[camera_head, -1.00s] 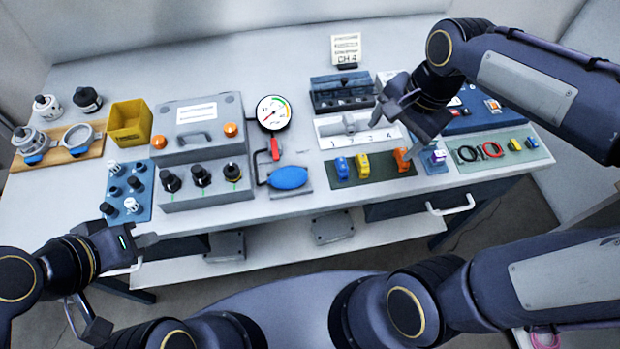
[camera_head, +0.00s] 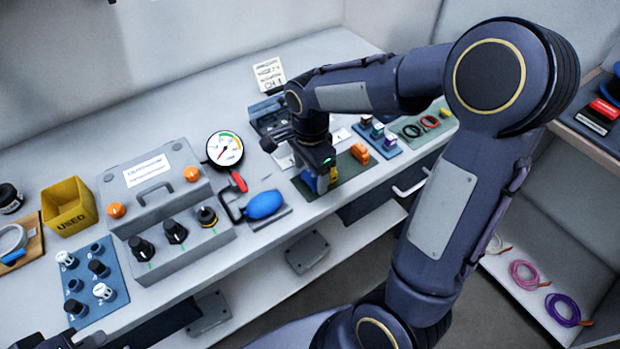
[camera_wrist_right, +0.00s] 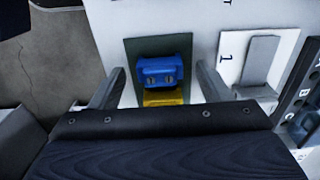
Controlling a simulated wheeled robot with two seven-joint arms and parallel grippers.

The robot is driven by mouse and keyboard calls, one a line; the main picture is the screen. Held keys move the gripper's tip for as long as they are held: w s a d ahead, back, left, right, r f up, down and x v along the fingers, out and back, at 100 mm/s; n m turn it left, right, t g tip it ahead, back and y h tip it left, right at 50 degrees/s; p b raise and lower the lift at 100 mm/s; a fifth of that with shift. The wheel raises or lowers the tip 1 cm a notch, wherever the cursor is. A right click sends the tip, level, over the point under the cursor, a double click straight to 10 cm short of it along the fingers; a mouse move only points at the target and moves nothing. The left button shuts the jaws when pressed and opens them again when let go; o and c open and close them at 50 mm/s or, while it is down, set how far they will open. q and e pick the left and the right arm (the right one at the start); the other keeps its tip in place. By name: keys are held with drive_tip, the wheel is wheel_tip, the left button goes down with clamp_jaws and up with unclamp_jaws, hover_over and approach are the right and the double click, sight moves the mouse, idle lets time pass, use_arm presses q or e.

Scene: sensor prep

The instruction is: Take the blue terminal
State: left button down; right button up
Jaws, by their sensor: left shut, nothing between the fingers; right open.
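The blue terminal (camera_wrist_right: 160,70) stands on a dark green mat (camera_wrist_right: 134,52) between the spread fingers of my right gripper (camera_wrist_right: 160,84) in the right wrist view. The fingers are open, one on each side, with gaps to the terminal. A yellow terminal (camera_wrist_right: 163,98) sits just behind it, closer to the gripper's body. In the head view my right gripper (camera_head: 318,172) is over the mat and partly hides the blue terminal (camera_head: 308,181). My left gripper (camera_head: 80,322) is shut and empty at the lower left edge, mostly cut off.
An orange terminal (camera_head: 360,152) stands to the right on the mat. A blue squeeze bulb (camera_head: 264,205) and a gauge (camera_head: 225,148) are to the left.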

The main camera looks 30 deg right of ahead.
drive_tip(key=shift+f, duration=0.65)
drive_tip(key=c, duration=1.1)
drive_tip(key=shift+o, duration=0.2)
drive_tip(key=shift+r, duration=0.1)
